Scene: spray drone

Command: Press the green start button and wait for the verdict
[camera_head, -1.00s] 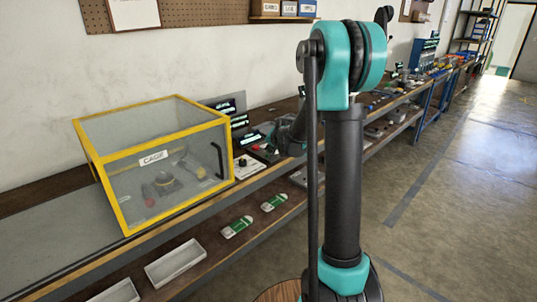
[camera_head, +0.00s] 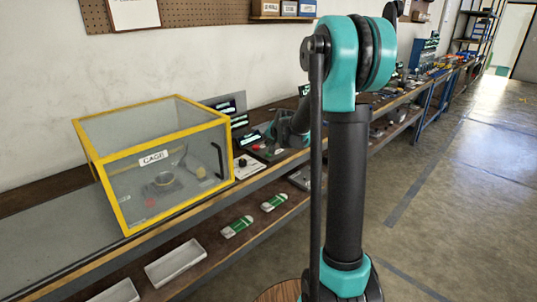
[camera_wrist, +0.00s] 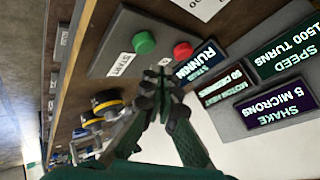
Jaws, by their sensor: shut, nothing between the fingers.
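The green start button (camera_wrist: 144,42) sits on a grey control box (camera_wrist: 122,38) beside a START label (camera_wrist: 120,64) in the wrist view. A red button (camera_wrist: 183,50) is on the same box. My gripper (camera_wrist: 163,72) is shut and empty, its tips close to both buttons in the picture and nearer the red one; I see no clear contact with the green button. Screens beside the box show a partly hidden RUNNING line, MOTOR HEAT 60 DEGREES, SPEED 1500 TURNS (camera_wrist: 284,44) and SHAKE 5 MICRONS (camera_wrist: 273,107). In the head view my gripper is not clear.
A yellow-framed clear cage (camera_head: 152,158) stands shut on the bench, with a motor-like part inside. Two green and white packs (camera_head: 237,227) and pale trays (camera_head: 176,262) lie on the lower shelf. The floor (camera_head: 440,220) at right is clear.

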